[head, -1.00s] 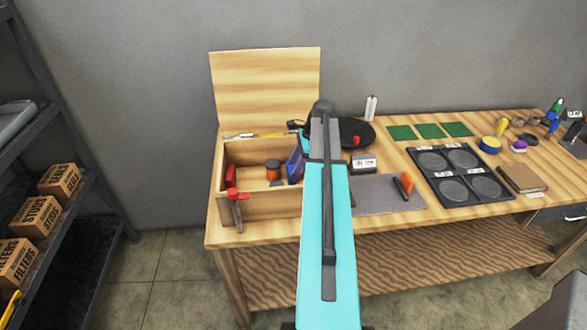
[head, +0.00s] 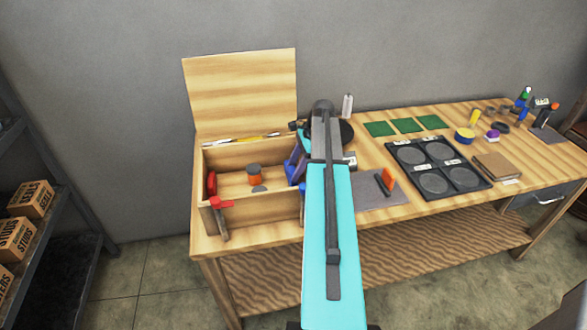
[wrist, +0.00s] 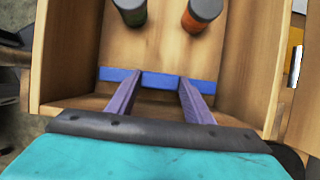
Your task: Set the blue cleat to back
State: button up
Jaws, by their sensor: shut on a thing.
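The blue cleat (wrist: 112,74) shows in the wrist view as a blue bar lying across the inside of the open wooden box (wrist: 230,60). My gripper (wrist: 160,84) has its two purple fingers at the bar, a short way apart, and is shut on it. In the head view my gripper (head: 294,168) is at the right end of the wooden box (head: 262,212), partly hidden by my turquoise arm. A blue part (head: 302,193) shows beside the fingers there.
An orange jar (wrist: 203,13) and a green jar (wrist: 130,9) with dark caps stand in the box beyond the cleat. A red-handled tool (head: 221,204) is at the box's front wall. The raised lid (head: 240,92) stands behind. A black tray (head: 438,168) lies to the right.

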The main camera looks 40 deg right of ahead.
jog(key=shift+r, duration=0.1)
jog(key=o, duration=1.5)
jog(key=shift+w+a, duration=0.1)
jog(key=b+v, duration=0.3)
jog(key=v, duration=1)
jog(key=shift+r, duration=0.3)
